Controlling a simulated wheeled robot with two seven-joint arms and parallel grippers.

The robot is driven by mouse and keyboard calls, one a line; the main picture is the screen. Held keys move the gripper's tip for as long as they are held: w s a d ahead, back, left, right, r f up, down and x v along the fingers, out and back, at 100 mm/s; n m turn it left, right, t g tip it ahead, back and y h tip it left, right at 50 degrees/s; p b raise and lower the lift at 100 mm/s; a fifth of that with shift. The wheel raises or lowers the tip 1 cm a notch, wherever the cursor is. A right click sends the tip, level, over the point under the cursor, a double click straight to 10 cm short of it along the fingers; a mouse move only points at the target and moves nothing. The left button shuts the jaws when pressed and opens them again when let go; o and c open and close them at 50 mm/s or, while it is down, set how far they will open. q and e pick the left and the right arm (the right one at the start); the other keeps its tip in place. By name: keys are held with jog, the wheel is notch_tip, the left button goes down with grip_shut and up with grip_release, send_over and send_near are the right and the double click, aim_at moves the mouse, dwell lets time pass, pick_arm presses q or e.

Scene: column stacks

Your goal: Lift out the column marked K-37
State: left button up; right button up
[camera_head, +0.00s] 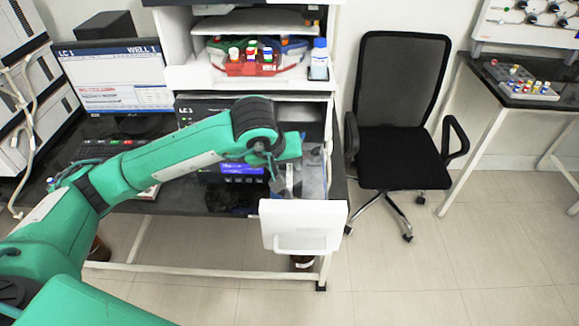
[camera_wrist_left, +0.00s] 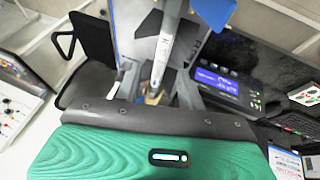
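A slim metal column (camera_wrist_left: 160,50) with a pale label shows in the left wrist view. The label appears to start with K; the rest is too small to read surely. The column has a brass-coloured end near my fingers. My left gripper (camera_wrist_left: 155,90) has its fingers apart, one on each side of the column's lower end; I see no clear contact. In the head view my left gripper (camera_head: 287,182) is at the open front of the LC 3 instrument (camera_head: 190,112), partly hidden by my arm. My right gripper is not in view.
A white open door (camera_head: 303,226) stands out in front of the instrument, just below my gripper. A lit display (camera_wrist_left: 218,82) is beside the column. Above are bottles in a red tray (camera_head: 262,70).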

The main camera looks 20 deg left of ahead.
pick_arm(q)
jog(key=shift+x, duration=1.05)
grip_shut()
jog(key=shift+r, duration=0.1)
